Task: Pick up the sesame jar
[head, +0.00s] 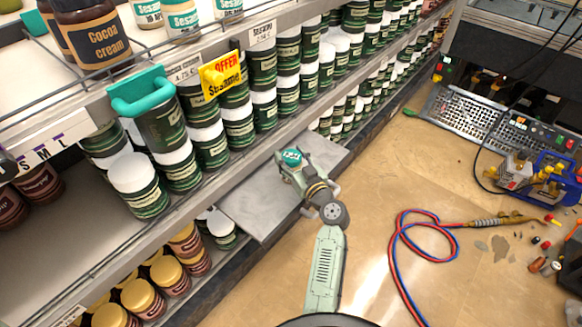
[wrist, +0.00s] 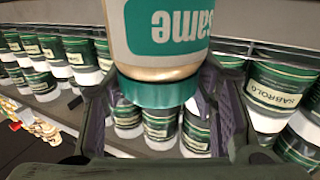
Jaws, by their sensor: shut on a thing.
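The sesame jar (wrist: 160,45) fills the top middle of the wrist view. It has a pale body, a teal label reading "same" upside down and a teal lid (wrist: 157,92). My gripper (wrist: 165,110) is shut on it, with a dark finger on each side. In the head view, my gripper (head: 303,174) is in front of the shelves, above a grey metal panel. The jar's teal lid (head: 292,157) shows at its tip; most of the jar is hidden there. More sesame jars (head: 183,18) with teal labels stand on the top shelf.
Rows of green jars with white lids (head: 140,185) fill the shelves; a cocoa cream jar (head: 90,33) stands top left. A yellow offer sign (head: 222,75) and a teal clip (head: 140,92) stick out. Red and blue hoses (head: 400,240) lie on the floor at right.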

